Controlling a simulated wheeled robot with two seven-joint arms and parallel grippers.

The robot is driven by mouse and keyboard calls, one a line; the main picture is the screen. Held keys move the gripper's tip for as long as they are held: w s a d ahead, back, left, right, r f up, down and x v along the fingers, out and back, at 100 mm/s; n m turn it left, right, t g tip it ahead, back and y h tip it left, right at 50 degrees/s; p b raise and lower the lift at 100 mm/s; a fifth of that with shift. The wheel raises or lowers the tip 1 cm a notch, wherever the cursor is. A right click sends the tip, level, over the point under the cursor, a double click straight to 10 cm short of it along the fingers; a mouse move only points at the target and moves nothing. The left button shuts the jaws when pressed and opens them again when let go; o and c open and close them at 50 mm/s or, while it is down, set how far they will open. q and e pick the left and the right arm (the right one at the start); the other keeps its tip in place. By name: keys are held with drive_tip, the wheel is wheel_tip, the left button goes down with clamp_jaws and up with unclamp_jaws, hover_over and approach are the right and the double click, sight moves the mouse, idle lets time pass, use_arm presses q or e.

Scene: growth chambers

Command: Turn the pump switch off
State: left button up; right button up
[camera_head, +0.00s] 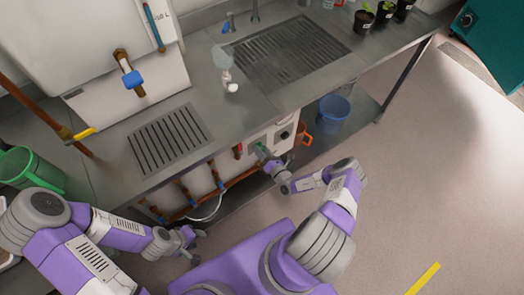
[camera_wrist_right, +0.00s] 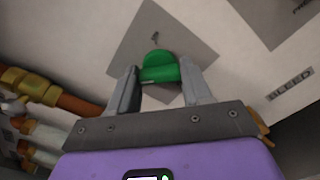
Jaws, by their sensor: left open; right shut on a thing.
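The pump switch is a green knob (camera_wrist_right: 158,66) on a grey square plate (camera_wrist_right: 150,35), set on a white panel. My right gripper (camera_wrist_right: 158,76) has its two fingers on either side of the green knob and is shut on it. In the head view my right gripper (camera_head: 265,157) reaches the front of the white pump housing (camera_head: 283,133) under the bench; the knob is mostly hidden there. My left gripper (camera_head: 191,242) is open and empty, low in front of the bench, away from the switch.
Copper pipes (camera_head: 228,184) with blue and red fittings run left of the switch. An orange pipe (camera_wrist_right: 85,104) also shows close to the gripper. A blue bucket (camera_head: 333,112) stands on the lower shelf. The steel bench (camera_head: 222,128) overhangs; floor at right is clear.

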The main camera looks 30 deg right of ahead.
drive_tip(key=o, duration=1)
drive_tip(key=shift+o, duration=0.2)
drive_tip(key=shift+s, duration=0.1)
drive_tip(key=s+p, duration=0.1)
drive_tip(key=s, duration=0.6)
drive_tip(key=shift+s+d, duration=0.2)
drive_tip(key=shift+d, duration=0.15)
drive_tip(key=shift+a, duration=0.1)
